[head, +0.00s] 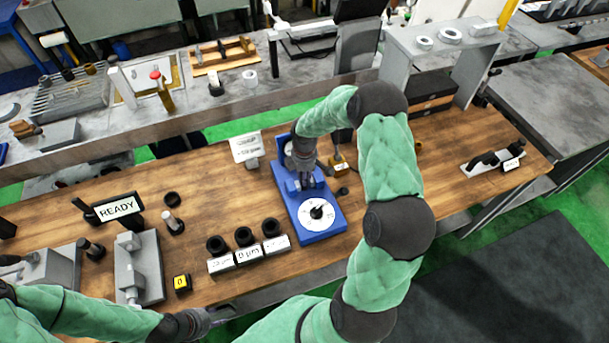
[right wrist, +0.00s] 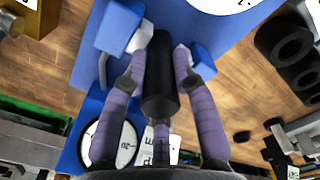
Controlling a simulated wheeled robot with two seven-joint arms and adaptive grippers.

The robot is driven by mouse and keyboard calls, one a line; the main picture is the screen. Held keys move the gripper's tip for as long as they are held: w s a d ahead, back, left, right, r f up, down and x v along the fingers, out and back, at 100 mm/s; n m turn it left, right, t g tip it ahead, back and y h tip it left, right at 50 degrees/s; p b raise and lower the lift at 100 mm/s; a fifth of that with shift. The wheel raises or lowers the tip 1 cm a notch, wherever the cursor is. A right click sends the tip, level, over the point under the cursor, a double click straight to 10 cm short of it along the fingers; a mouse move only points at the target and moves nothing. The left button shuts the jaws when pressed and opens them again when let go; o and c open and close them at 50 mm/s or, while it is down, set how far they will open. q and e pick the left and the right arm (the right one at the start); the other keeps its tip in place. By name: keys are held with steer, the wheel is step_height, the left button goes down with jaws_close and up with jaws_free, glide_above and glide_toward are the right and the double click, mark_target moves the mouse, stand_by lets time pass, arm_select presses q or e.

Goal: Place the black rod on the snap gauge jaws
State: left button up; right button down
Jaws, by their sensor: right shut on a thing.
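The blue snap gauge (head: 331,219) stands mid-table in the head view, with a white dial on its base. My right gripper (head: 306,183) is over its jaws. In the right wrist view the black rod (right wrist: 160,85) lies between my right gripper's fingers (right wrist: 162,72), which are shut on it. The gauge's blue jaw blocks (right wrist: 119,26) with pale metal tips show on both sides of the rod. I cannot tell whether the rod touches the jaws. My left gripper (head: 217,316) is low at the table's front edge, away from the gauge; its opening is unclear.
Several black rings (head: 243,236) sit on white labelled blocks left of the gauge. A READY sign (head: 118,208), a grey fixture (head: 137,268) and a yellow tag block (head: 181,283) stand further left. A grey stand (head: 490,164) is far right. Wood between the gauge and that stand is partly clear.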

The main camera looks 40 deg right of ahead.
steer(key=c, duration=1)
jaws_free()
steer(key=shift+f, duration=0.1)
step_height(320, 180, up, 12)
steer(key=shift+r+p, duration=0.2)
steer(key=shift+p, duration=0.3)
